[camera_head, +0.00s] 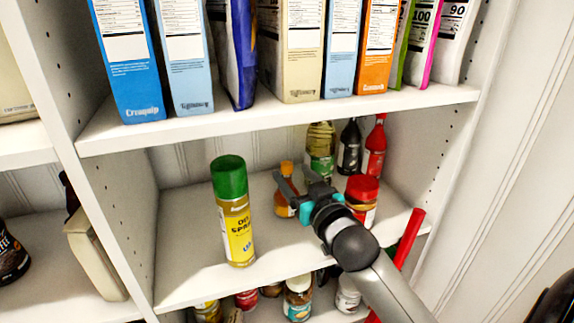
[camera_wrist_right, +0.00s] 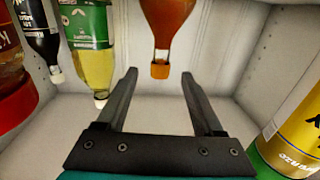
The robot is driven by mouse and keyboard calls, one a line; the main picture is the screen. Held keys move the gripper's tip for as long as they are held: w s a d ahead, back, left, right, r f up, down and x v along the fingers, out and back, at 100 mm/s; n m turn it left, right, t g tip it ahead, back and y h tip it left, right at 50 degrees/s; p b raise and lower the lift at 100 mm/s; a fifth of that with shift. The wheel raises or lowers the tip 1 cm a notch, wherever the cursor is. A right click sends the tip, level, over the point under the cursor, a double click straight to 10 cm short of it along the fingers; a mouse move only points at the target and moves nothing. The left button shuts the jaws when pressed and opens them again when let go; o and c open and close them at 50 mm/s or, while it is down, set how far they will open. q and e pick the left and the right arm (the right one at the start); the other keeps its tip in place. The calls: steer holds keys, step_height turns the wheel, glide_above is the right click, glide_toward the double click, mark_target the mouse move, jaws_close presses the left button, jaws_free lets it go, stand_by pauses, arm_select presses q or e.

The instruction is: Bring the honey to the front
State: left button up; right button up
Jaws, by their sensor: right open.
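The honey (camera_head: 284,208) looks like a small amber bottle with an orange cap, standing on the middle shelf (camera_head: 190,283) behind the front row. My right gripper (camera_head: 296,180) reaches in from the right, open, with its fingers pointing at the bottle and covering part of it. In the right wrist view, which is upside down, the honey (camera_wrist_right: 168,22) appears straight ahead, with its cap between the open fingertips (camera_wrist_right: 159,75). Nothing is held, and the bottle seems just beyond the fingertips. My left gripper is not in view.
A green-capped oil spray can (camera_head: 235,220) stands front left of the honey. A red-lidded jar (camera_head: 362,195) stands right, close beside my gripper. An oil bottle (camera_head: 321,145), a dark bottle (camera_head: 349,148) and a red bottle (camera_head: 374,148) stand behind. Boxes fill the shelf above (camera_head: 270,117).

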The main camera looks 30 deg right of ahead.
mark_target(289, 170)
steer(key=shift+w+d, duration=0.15)
steer(key=shift+w, duration=0.9)
steer(key=shift+w+d, duration=0.15)
steer(key=shift+w, duration=0.85)
jaws_close()
